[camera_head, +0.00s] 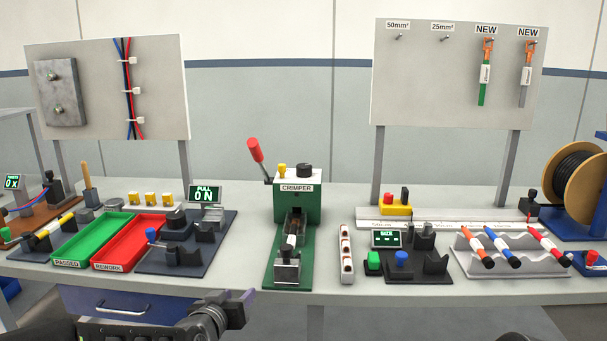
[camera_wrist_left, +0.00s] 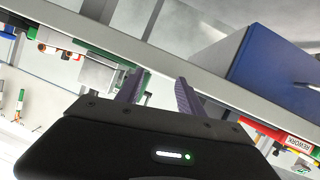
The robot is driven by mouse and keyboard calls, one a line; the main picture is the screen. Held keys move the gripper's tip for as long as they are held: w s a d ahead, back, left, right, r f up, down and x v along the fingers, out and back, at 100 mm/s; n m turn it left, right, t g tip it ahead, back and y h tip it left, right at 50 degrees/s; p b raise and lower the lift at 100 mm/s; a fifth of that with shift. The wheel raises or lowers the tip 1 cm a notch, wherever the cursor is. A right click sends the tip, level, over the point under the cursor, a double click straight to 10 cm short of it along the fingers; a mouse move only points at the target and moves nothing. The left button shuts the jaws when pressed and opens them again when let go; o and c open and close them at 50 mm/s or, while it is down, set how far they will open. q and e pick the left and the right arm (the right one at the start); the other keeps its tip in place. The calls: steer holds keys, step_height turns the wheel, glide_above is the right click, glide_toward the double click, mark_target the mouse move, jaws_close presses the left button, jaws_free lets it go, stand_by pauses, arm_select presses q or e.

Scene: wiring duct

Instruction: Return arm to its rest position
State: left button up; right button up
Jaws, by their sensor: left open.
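My left arm comes in at the bottom left of the head view, low in front of the bench's front edge. Its gripper (camera_head: 215,318) is below the bench top, near the blue drawer. In the left wrist view my left gripper's two fingers (camera_wrist_left: 160,92) stand apart with nothing between them. The bench edge and the blue drawer (camera_wrist_left: 275,75) show beyond the fingers. My right gripper does not show clearly in either view.
The bench holds a green crimper (camera_head: 295,205), a green tray (camera_head: 93,240), a red tray (camera_head: 132,242) and a grey rack (camera_head: 512,252) with several coloured-handled tools. The blue drawer (camera_head: 120,305) hangs below the bench at left. A cable spool (camera_head: 575,180) stands at right.

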arm_select(q)
steer(key=s+d+f+g+p, duration=0.2)
steer(key=s+f+g, duration=0.1)
steer(key=s+f, duration=0.55)
steer(key=s+d+f+g+p, duration=0.2)
steer(key=s+d+f+g, duration=0.3)
steer(key=f, duration=0.7)
steer(key=s+f+g+p, duration=0.2)
steer(key=s+f, duration=0.2)
steer(key=s, duration=0.8)
steer(key=s+f+n+g+h+p, duration=0.1)
steer(key=s+f+g+p, duration=0.1)
steer(key=s, duration=1)
step_height(320, 180, down, 3)
steer(key=shift+s+d+r+n+g+h+p, duration=0.15)
steer(key=shift+s+d+n+g+h+p, duration=0.2)
steer(key=shift+g, duration=0.25)
steer(key=shift+w, duration=0.1)
steer(key=shift+c, duration=0.6)
